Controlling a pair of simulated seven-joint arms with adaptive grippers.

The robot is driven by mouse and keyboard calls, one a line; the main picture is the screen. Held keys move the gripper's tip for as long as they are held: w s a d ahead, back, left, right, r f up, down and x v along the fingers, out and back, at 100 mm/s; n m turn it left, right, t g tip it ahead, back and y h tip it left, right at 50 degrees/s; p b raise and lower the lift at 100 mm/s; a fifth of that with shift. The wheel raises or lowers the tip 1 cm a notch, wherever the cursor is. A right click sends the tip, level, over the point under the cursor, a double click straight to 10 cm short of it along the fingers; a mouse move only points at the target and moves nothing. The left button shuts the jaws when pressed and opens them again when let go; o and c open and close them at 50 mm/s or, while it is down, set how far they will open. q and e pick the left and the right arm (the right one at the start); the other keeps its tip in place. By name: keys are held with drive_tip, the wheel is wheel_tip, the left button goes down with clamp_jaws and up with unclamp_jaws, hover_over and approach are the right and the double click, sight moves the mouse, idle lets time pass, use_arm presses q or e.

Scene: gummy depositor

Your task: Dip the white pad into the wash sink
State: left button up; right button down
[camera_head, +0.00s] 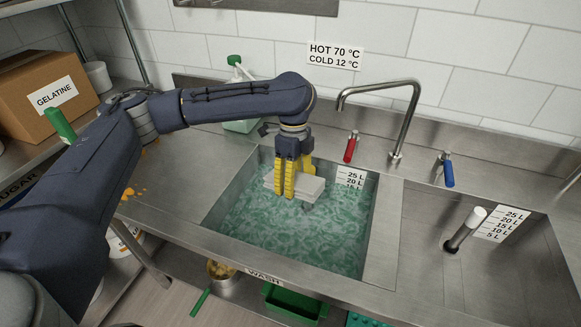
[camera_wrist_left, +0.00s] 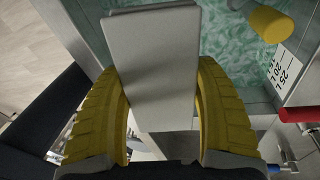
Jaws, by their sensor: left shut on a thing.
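The wash sink (camera_head: 220,206) is the left basin, holding green, foamy-looking water (camera_head: 290,235). My left gripper (camera_head: 296,182) is over this basin, pointing down, its yellow fingers shut on the white pad (camera_head: 312,188). The pad is a pale grey-white block, inside the basin's outline and close to the water. I cannot tell whether its lower side touches the surface. In the left wrist view the pad (camera_wrist_left: 152,60) sits between both fingers of the gripper (camera_wrist_left: 160,105), with green water beyond it. My right gripper is not in view.
A tap (camera_head: 412,105) with red (camera_head: 350,147) and blue (camera_head: 447,170) handles stands behind the sink. The right basin (camera_head: 500,270) looks empty, with a white-topped pipe (camera_head: 466,228). A green bottle (camera_head: 240,125) stands behind my arm. A yellow cylinder (camera_wrist_left: 271,24) shows near the pad.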

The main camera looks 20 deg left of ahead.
use_arm(q)
drive_tip(key=shift+s+d+n, duration=0.15)
drive_tip(key=shift+d+n, duration=0.15)
drive_tip(key=shift+d, duration=0.3)
drive_tip(key=shift+d+n+h, duration=0.1)
drive_tip(key=shift+n+h, duration=0.2)
drive_tip(key=shift+n, duration=0.1)
drive_tip(key=w+a+f+x, duration=0.1)
drive_tip(key=w+a+x, duration=0.1)
drive_tip(key=x, duration=1.5)
drive_tip(key=shift+w+f, duration=0.15)
drive_tip(key=shift+w, duration=0.45)
idle(1.0)
drive_tip(key=v, duration=1.3)
drive_tip(key=shift+w, duration=0.25)
idle(0.3)
idle(0.5)
